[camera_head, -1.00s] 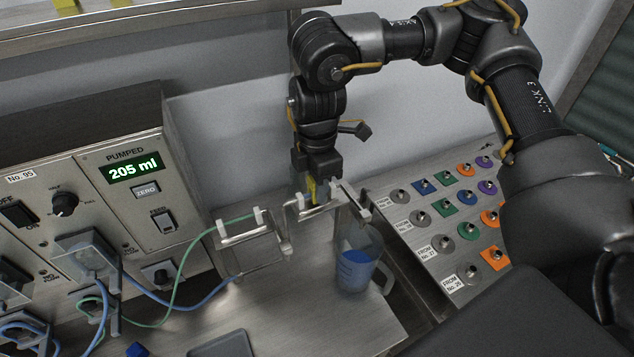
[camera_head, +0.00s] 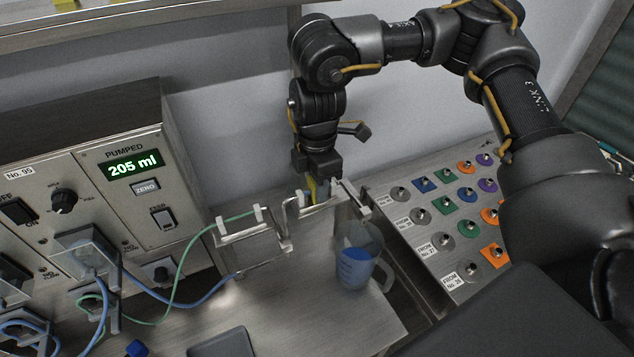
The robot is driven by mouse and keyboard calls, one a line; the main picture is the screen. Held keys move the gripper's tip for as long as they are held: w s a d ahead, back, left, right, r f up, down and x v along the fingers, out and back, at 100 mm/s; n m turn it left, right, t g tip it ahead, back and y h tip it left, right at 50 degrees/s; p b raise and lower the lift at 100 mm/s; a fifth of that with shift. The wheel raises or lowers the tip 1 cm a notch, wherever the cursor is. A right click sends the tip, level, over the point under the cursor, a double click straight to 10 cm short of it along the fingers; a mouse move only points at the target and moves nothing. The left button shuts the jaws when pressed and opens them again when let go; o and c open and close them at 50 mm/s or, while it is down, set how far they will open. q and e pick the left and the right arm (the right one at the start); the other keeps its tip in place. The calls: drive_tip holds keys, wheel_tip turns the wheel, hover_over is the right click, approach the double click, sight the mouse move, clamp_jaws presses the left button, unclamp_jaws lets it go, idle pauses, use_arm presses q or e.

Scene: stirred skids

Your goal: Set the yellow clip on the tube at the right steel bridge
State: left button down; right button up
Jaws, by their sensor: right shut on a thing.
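My right gripper (camera_head: 318,184) points down at the right steel bridge (camera_head: 293,212), at its back bar. It is shut on the yellow clip (camera_head: 312,188), of which only a small yellow part shows between the fingers. The clip is at the height of the bridge's top; I cannot tell whether it touches the tube, which is mostly hidden there by the gripper and bridge. The left steel bridge (camera_head: 238,236) carries a green tube (camera_head: 196,232) and stands nearer the pump. My left gripper is not in view.
A clear jug with blue liquid (camera_head: 355,268) stands right of the bridges. A panel of coloured knobs (camera_head: 445,215) is farther right. The pump box (camera_head: 150,190) reads 205 ml at left. A grey tray (camera_head: 222,344) and a blue cube (camera_head: 137,348) lie in front.

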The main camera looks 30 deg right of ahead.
drive_tip(key=o, duration=1)
drive_tip(key=shift+c, duration=0.2)
wheel_tip(320, 180, up, 11)
drive_tip(key=shift+f+b, duration=0.1)
drive_tip(key=shift+b, duration=0.8)
